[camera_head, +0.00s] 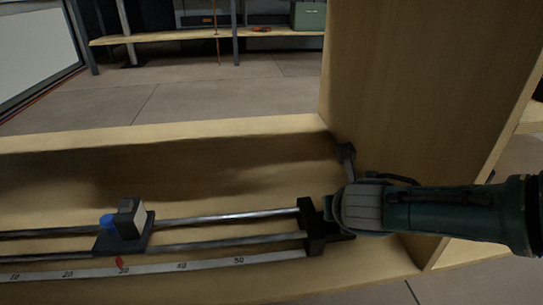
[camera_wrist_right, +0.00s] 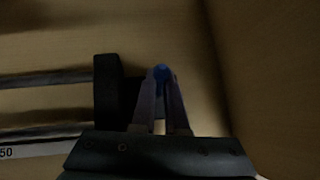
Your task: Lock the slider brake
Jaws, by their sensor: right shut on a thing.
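My right gripper (camera_head: 333,213) comes in from the right, beside the dark end block (camera_head: 310,228) of the rails. In the wrist view my right gripper (camera_wrist_right: 162,92) has its fingers almost together on a small blue part (camera_wrist_right: 162,73), just right of the end block (camera_wrist_right: 106,92). This may be the brake; its shape is mostly hidden by the fingers. The slider carriage (camera_head: 105,243) sits on the two rails (camera_head: 215,217), left of the end block. It carries a grey block (camera_head: 130,217) and a blue knob (camera_head: 107,221). Its red pointer (camera_head: 121,262) is near 30.
A number scale (camera_head: 205,264) runs along the front rail. An upright wooden panel (camera_head: 425,90) stands close behind and right of my gripper. A small dark bracket (camera_head: 347,156) is at its foot. The wooden board (camera_head: 90,165) behind the rails is clear.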

